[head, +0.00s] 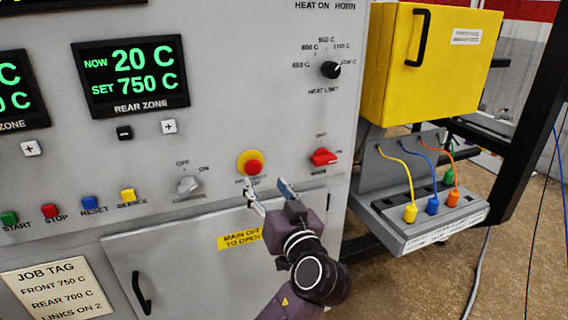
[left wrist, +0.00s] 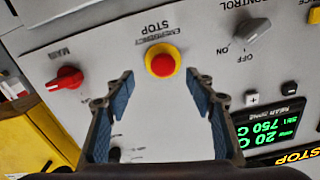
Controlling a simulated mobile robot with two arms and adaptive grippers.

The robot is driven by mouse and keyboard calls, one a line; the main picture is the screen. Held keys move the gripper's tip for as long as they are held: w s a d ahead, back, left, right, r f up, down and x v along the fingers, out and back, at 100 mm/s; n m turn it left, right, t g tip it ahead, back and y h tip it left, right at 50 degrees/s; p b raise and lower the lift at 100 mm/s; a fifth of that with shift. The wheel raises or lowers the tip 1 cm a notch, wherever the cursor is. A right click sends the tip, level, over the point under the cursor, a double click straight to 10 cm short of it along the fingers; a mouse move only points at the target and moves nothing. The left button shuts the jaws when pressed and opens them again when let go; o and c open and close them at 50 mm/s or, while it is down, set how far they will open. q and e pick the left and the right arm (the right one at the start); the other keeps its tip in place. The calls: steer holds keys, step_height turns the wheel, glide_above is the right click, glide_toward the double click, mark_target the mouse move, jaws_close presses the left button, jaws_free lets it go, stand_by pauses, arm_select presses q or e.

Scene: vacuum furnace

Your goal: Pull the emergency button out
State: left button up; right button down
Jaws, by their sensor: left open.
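The emergency button (head: 252,165) is a red mushroom knob on a yellow ring on the grey panel, below the rear zone display. In the left wrist view the button (left wrist: 162,62) lies ahead, between the lines of the two fingers, under the words EMERGENCY STOP. My left gripper (head: 269,188) is open and empty, just below and right of the button in the head view. In the left wrist view its blue-padded fingers (left wrist: 163,84) are spread wide and look apart from the button. My right gripper is not in view.
A red main switch (head: 323,157) sits right of the button, and a grey off/on knob (head: 189,186) sits left of it. A yellow box (head: 435,65) and colored plugs (head: 432,205) stand at the right. A lower door has a black handle (head: 141,292).

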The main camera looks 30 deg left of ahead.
mark_target(254, 169)
arm_select(q)
steer(key=x, duration=0.2)
steer(key=p+x, duration=0.1)
steer(key=x, duration=0.1)
steer(key=p+x, duration=0.1)
steer(key=x, duration=0.1)
steer(key=shift+a+r, duration=0.35)
steer(key=shift+a, duration=0.05)
steer(key=shift+w+a+f+p, duration=0.15)
steer(key=shift+w+a+p, duration=0.15)
steer(key=shift+w+a, duration=0.05)
jaws_close()
